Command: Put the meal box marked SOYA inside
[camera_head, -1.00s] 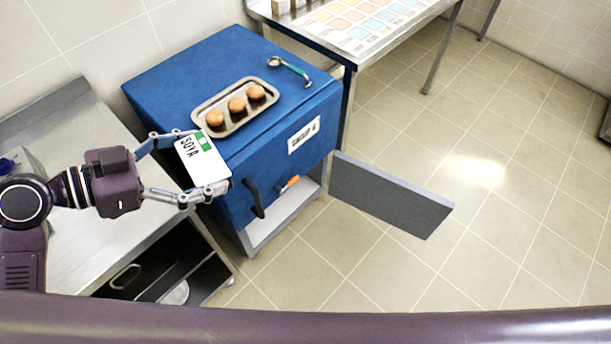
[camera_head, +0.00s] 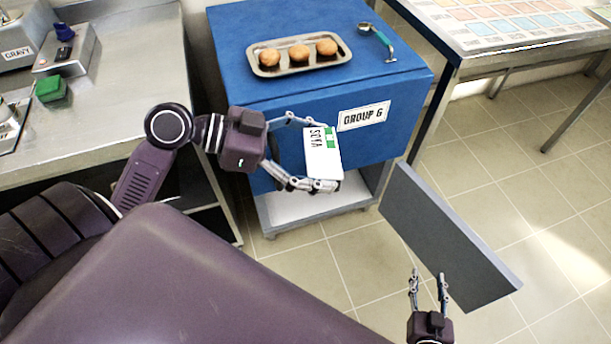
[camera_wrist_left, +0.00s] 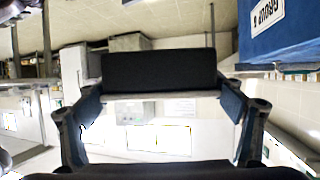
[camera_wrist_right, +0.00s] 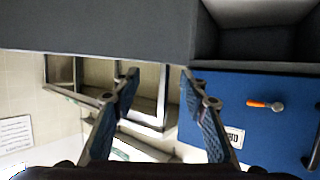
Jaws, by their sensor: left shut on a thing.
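The meal box marked SOYA (camera_head: 323,160), with a white lid and a green patch, is held in my left gripper (camera_head: 325,152) in front of the blue cabinet (camera_head: 235,45). Its dark side shows between the fingers in the left wrist view (camera_wrist_left: 160,72). The cabinet bears a GROUP 6 label (camera_head: 364,116). Its grey door (camera_head: 440,235) stands open to the right. A dark grey open compartment (camera_wrist_right: 260,40) shows in the right wrist view; in the head view the box and left gripper partly hide the cabinet front. My right gripper (camera_head: 428,275) is open and empty near the door.
A steel counter (camera_head: 130,115) stands at the left, and a steel table (camera_head: 450,50) at the back right. An orange latch (camera_wrist_right: 265,104) sticks out of the cabinet front.

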